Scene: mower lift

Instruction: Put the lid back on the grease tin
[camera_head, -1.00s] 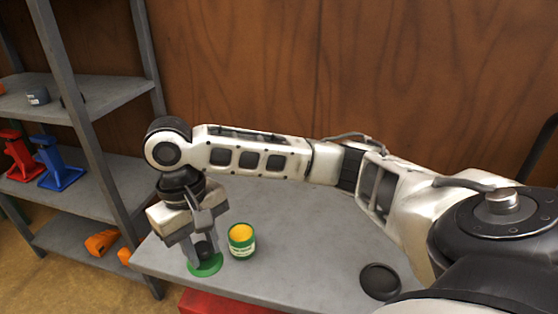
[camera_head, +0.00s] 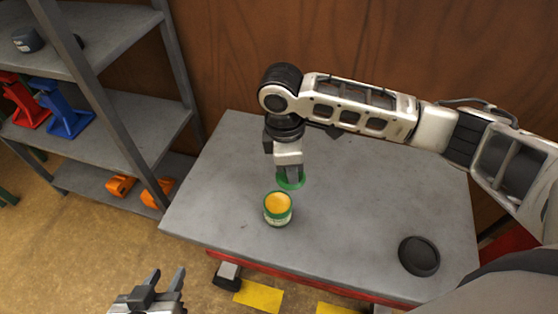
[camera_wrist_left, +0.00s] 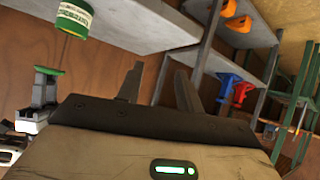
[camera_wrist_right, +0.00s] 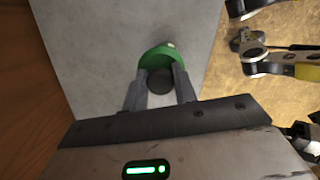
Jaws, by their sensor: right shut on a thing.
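The grease tin (camera_head: 277,217) stands open on the grey table, with yellow grease inside, a green rim and a printed label. It also shows in the left wrist view (camera_wrist_left: 73,20). My right gripper (camera_head: 291,174) is shut on the dark knob of the green lid (camera_head: 291,184), just behind the tin in the head view. The lid also shows between the fingers in the right wrist view (camera_wrist_right: 157,56). It is off the tin; its height over the table is hard to tell. My left gripper (camera_head: 168,284) is open and empty, off the table's front left.
A black round disc (camera_head: 419,250) lies at the table's right. The table (camera_head: 225,205) is otherwise clear. A grey shelf unit (camera_head: 120,125) on the left holds red and blue stands (camera_head: 62,110) and orange items (camera_head: 120,187). A wooden wall (camera_head: 225,65) stands behind.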

